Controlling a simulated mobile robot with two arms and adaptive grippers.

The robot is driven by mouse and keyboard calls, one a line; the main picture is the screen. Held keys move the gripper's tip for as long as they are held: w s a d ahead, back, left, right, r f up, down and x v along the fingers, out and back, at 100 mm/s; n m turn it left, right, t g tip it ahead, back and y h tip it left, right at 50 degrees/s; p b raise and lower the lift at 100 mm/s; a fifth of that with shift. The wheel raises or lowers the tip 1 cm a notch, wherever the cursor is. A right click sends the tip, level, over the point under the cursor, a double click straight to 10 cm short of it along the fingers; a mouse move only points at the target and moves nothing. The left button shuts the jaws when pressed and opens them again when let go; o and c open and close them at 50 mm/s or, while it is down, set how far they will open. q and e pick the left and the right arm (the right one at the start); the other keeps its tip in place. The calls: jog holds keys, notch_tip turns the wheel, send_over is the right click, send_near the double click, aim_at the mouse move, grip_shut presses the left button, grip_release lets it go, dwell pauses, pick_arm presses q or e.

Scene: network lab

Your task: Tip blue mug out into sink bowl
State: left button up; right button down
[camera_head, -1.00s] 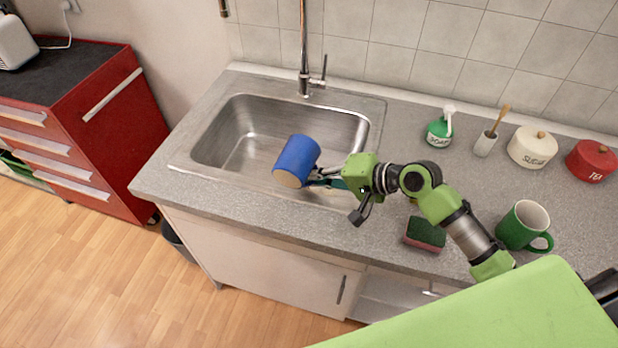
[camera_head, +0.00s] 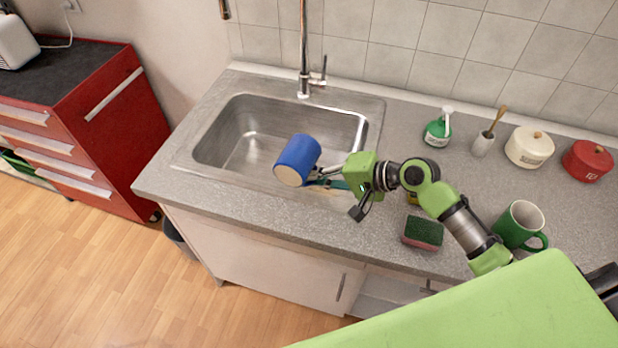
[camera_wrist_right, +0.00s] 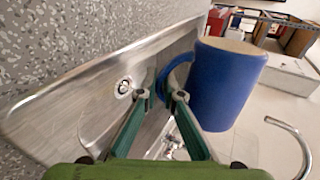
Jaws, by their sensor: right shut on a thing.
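The blue mug (camera_head: 302,153) is tilted over the front right part of the steel sink bowl (camera_head: 240,150). A pale round end of it faces the lower left in the head view; its other end points toward the back and is hidden. My right gripper (camera_head: 320,182) is shut on the mug's handle, right of the mug. In the right wrist view the fingertips (camera_wrist_right: 162,97) meet at the blue handle (camera_wrist_right: 176,72), with the mug body (camera_wrist_right: 226,88) beside them. No liquid or contents show. My left gripper is not in view.
The tap (camera_head: 304,60) rises behind the bowl. A sponge (camera_head: 423,233) and green mug (camera_head: 521,225) lie on the counter right of the sink. A soap bottle (camera_head: 438,128), brush holder (camera_head: 484,142) and sugar (camera_head: 529,147) and tea (camera_head: 587,161) pots stand along the wall.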

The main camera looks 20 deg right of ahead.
jog(key=shift+s+a+f+m+g+p, duration=0.1)
jog(key=shift+f+m+g+p, duration=0.2)
jog(key=shift+m, duration=0.1)
dwell(0.3)
